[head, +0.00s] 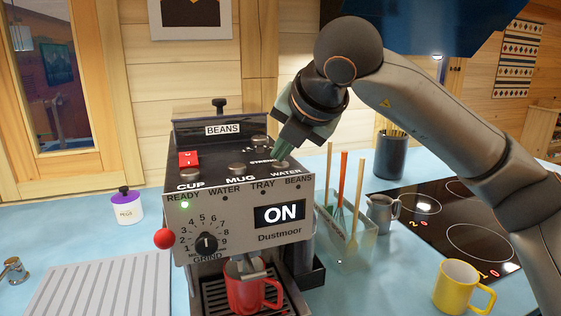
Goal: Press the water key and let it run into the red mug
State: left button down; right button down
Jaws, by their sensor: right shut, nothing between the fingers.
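The coffee machine (245,210) stands on the blue counter, its display reading ON and the green READY light lit. The red mug (254,290) stands on the drip grate under the spout, which partly hides its opening. On the sloped top are the CUP, MUG and WATER keys; the water key (281,164) is at the right. My right gripper (278,157) is shut and empty, pointing down with its fingertips at the water key. I cannot tell whether they touch it or whether water runs. My left gripper is not in view.
A clear holder with utensils (344,238) and a small metal jug (381,212) stand right of the machine. A yellow mug (459,287) is at the front right, near the black hob (440,215). A ridged drainboard (95,285) lies at left.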

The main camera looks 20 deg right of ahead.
aim_at(282, 166)
dwell(0.5)
jog(key=shift+r+p, duration=0.55)
jog(key=shift+r, duration=0.35)
jog(key=shift+r, duration=0.15)
jog(key=shift+r+p, duration=1.7)
jog(key=shift+r, duration=0.75)
jog(key=shift+f, duration=0.1)
